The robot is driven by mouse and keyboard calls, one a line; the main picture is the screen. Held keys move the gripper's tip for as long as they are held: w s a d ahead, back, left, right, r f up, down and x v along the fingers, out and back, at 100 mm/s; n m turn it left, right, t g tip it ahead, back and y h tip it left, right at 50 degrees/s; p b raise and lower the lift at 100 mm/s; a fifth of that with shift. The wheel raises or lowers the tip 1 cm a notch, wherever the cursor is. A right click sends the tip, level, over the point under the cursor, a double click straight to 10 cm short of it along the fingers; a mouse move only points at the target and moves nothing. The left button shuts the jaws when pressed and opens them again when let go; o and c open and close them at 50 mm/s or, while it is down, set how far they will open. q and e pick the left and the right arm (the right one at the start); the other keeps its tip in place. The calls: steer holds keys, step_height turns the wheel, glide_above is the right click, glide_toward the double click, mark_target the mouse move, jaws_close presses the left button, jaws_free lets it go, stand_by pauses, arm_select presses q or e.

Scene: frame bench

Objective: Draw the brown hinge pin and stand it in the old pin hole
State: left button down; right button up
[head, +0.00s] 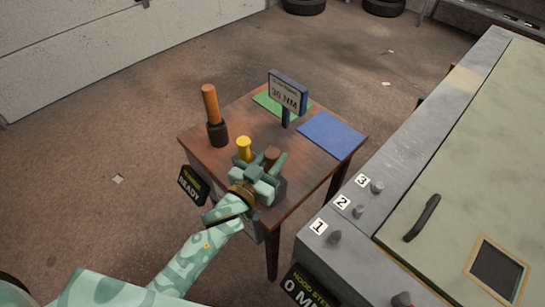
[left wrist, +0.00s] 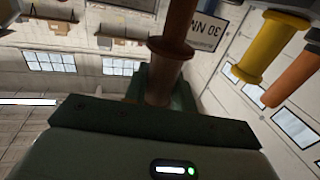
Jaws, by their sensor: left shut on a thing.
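The brown hinge pin (head: 271,155) stands near the front of the small wooden table, its flanged head showing above my left gripper (head: 266,178). My left gripper is shut on the pin below the flange. In the left wrist view the brown pin (left wrist: 171,48) rises between my fingers. Its lower end is hidden by the gripper, so I cannot tell whether it is still seated. A dark block (head: 281,192) shows partly behind the gripper. I cannot make out the old pin hole. My right gripper is not in view.
A yellow pin (head: 244,148) stands close to the left of the gripper. An orange-handled tool (head: 210,105) stands at the table's left. A 30 NM sign (head: 287,94), a green mat (head: 268,105) and a blue mat (head: 331,135) are behind. A grey bench (head: 400,180) is at right.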

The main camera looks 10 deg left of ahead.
arm_select(q)
steer(key=shift+f+b, duration=1.75)
steer(key=shift+f, duration=0.55)
steer(key=c, duration=1.1)
jaws_free()
steer(key=shift+o, duration=0.2)
steer(key=p+v, duration=0.1)
steer(key=v, duration=1.5)
steer(key=shift+s, duration=0.15)
